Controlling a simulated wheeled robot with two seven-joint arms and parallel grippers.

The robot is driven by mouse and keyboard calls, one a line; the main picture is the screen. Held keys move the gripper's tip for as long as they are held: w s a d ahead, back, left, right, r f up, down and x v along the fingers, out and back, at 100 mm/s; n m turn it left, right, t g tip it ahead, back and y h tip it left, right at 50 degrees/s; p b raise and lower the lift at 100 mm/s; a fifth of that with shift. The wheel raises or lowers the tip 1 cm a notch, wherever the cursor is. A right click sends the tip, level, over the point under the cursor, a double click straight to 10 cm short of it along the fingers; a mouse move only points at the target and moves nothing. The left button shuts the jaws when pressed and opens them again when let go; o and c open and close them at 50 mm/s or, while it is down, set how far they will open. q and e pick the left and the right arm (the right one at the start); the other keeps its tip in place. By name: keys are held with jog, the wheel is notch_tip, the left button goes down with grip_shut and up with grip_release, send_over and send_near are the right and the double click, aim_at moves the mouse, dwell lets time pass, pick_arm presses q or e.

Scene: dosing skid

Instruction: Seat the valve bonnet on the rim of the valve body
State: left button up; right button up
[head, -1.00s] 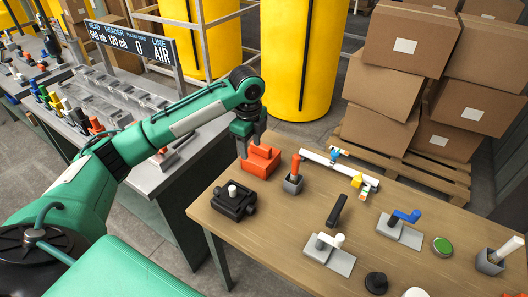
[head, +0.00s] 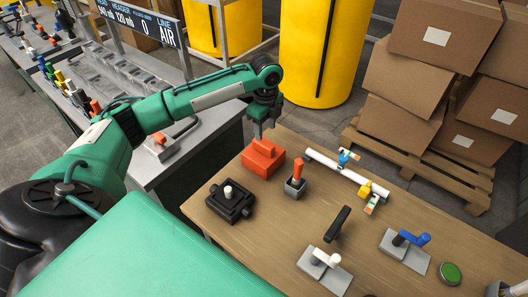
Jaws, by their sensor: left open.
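An orange-red block with a raised top, which looks like the valve bonnet (head: 263,160), sits near the far left edge of the wooden table. A black block with side lugs and a white peg on top, which looks like the valve body (head: 220,206), lies in front of it to the left, apart from it. My left gripper (head: 265,133) is open, pointing down just above and behind the orange block. I cannot tell whether its fingertips touch the block. My right gripper is out of view.
A grey holder with an orange peg (head: 295,188) stands close right of the orange block. A white pipe with small valves (head: 335,170), a black bar (head: 337,224) and lever plates (head: 405,250) lie further right. Cartons (head: 430,95) stand beyond the table. Bare wood (head: 265,235) lies right of the black block.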

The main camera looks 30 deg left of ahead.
aim_at(263, 143)
pick_arm(q)
notch_tip(263, 143, down, 2)
jog(key=shift+a, duration=0.1)
jog(key=f, duration=0.1)
jog(key=f+p, duration=0.1)
jog(key=f, duration=0.1)
jog(key=shift+a+f, duration=0.25)
jog(key=shift+f, duration=0.1)
jog(key=shift+f+p, duration=0.3)
jog(key=shift+f, duration=0.1)
grip_shut()
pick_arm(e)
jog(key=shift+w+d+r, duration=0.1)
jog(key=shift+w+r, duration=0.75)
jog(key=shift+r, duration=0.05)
